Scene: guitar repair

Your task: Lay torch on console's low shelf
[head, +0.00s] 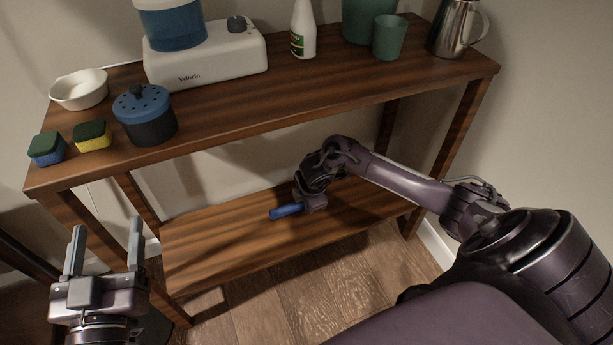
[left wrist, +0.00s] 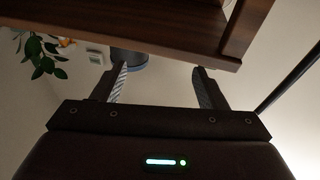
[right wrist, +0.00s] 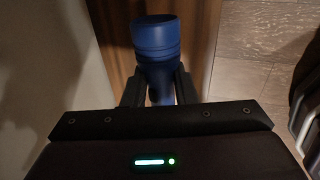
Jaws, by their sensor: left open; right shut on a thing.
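The blue torch (head: 286,211) is at the console's low shelf (head: 215,252), over its middle part. My right gripper (head: 311,202) is shut on the torch; I cannot tell whether the torch touches the shelf. In the right wrist view the torch (right wrist: 157,42) sticks out between the fingers, with its wide head away from the gripper and brown wood beyond it. Part of its body is hidden by the fingers.
The console's wooden top (head: 330,95) holds a white blender base (head: 205,58), a white bowl (head: 79,90), a blue-lidded pot (head: 145,115), two sponges (head: 92,136), a white bottle (head: 303,30), green cups (head: 389,37) and a metal jug (head: 456,28). The low shelf is otherwise bare.

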